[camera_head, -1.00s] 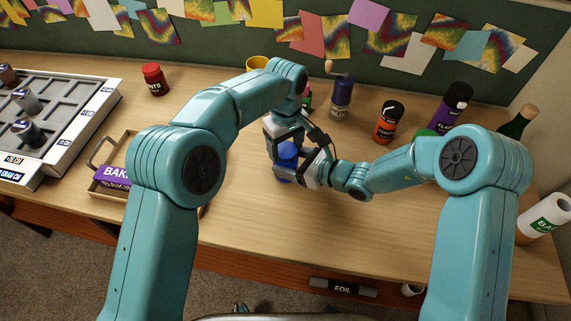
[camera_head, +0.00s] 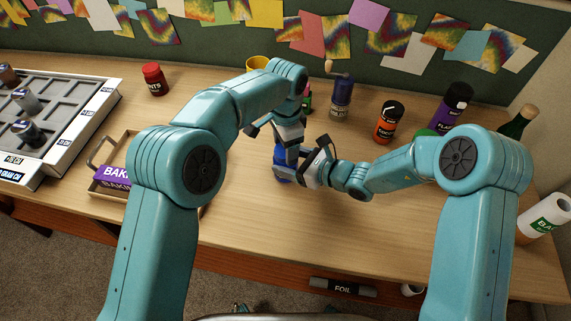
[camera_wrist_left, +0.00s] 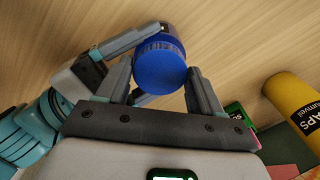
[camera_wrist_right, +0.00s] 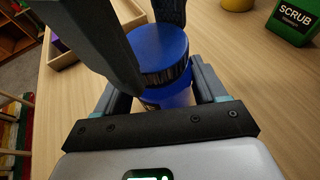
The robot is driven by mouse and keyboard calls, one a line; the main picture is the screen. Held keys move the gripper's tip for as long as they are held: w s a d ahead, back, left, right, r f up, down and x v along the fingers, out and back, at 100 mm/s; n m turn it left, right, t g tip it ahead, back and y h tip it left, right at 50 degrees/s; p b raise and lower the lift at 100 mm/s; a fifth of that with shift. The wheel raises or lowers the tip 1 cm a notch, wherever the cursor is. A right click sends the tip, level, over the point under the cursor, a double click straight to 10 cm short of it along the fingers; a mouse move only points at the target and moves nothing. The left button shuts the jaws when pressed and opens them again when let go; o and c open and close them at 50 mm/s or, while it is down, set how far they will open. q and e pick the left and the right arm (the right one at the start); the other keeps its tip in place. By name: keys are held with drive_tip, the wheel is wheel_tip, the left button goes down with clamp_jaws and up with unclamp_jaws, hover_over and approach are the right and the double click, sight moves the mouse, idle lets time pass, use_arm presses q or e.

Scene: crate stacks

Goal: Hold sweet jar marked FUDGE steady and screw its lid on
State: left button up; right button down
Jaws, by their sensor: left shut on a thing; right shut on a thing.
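The sweet jar (camera_head: 280,171) is blue and stands upright on the table; its body shows in the right wrist view (camera_wrist_right: 178,97) with a label mostly hidden. A blue lid with a ridged side (camera_wrist_right: 158,46) sits on top of it; it also shows in the left wrist view (camera_wrist_left: 160,75). My left gripper (camera_head: 287,150) reaches down from above and is shut on the lid. My right gripper (camera_head: 290,174) comes in from the right and is shut on the jar body. Whether the lid is fully seated I cannot tell.
A red jar (camera_head: 154,79) stands behind left. A wooden tray with a purple box (camera_head: 113,175) is at left. The front table middle is clear.

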use_arm(q)
drive_tip(key=m, duration=1.6)
use_arm(e)
drive_tip(key=shift+d, duration=0.1)
use_arm(q)
drive_tip(key=o, duration=1.2)
drive_tip(key=shift+o, duration=0.2)
wheel_tip(320, 180, up, 12)
